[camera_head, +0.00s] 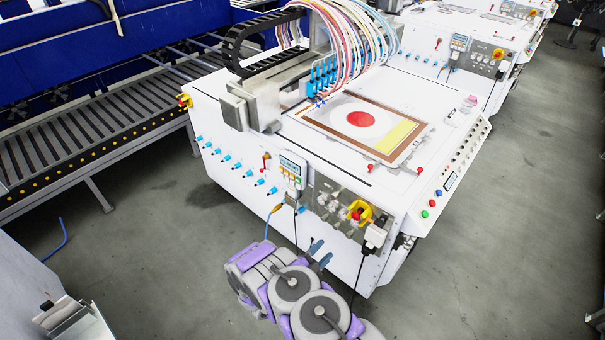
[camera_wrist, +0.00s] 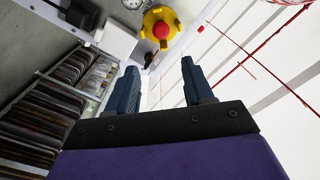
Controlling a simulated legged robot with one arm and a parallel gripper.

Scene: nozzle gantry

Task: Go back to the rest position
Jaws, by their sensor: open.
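My gripper (camera_head: 318,252) is in front of the white machine's near side, below its control panel, in the head view. In the wrist view my gripper (camera_wrist: 160,85) shows two dark blue fingers standing apart with nothing between them. My purple and grey arm reaches up from the bottom of the head view. The white machine (camera_head: 345,240) carries a nozzle gantry (camera_head: 262,100) with many coloured hoses. A yellow and red emergency stop (camera_head: 360,214) sits on its near face; it also shows in the wrist view (camera_wrist: 161,28), beyond the fingers.
A roller conveyor (camera_head: 80,140) runs along the left beside a blue machine (camera_head: 60,50). A framed plate with a red disc (camera_head: 362,120) lies on the machine top. A black cable (camera_head: 361,265) hangs at the near face. Grey floor (camera_head: 510,210) is clear at right.

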